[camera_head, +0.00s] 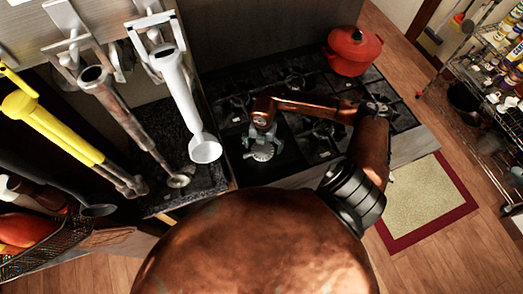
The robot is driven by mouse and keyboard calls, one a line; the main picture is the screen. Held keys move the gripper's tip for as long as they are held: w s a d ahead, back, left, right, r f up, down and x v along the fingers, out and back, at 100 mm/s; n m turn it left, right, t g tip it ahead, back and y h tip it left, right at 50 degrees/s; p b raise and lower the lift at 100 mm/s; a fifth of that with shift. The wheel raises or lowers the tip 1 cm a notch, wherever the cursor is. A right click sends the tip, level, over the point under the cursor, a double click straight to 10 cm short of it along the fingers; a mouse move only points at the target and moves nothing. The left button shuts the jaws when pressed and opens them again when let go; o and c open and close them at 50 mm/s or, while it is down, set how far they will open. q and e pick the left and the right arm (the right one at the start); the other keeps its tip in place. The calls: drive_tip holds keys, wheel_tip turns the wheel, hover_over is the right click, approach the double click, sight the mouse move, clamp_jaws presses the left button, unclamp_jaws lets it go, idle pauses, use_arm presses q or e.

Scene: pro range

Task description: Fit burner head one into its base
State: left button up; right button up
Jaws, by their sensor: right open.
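A small round grey burner head (263,154) with a toothed rim shows at the front left of the black stove top (277,170). My right gripper (261,141) hangs over it from the end of the copper arm and is open. The fingers cover part of the burner head and its base. I cannot tell whether the fingers touch the head, or whether the head is seated in its base. My left gripper is not in view.
A red pot (352,52) stands at the stove's back right. Black grates (325,132) lie around my right arm. Several utensils hang at the left, including a white ladle (205,149) near the stove. A dark counter (205,177) adjoins the stove.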

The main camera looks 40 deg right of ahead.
sight(263, 149)
wheel_tip(263, 149, up, 12)
idle(0.6)
drive_tip(key=shift+s, duration=0.1)
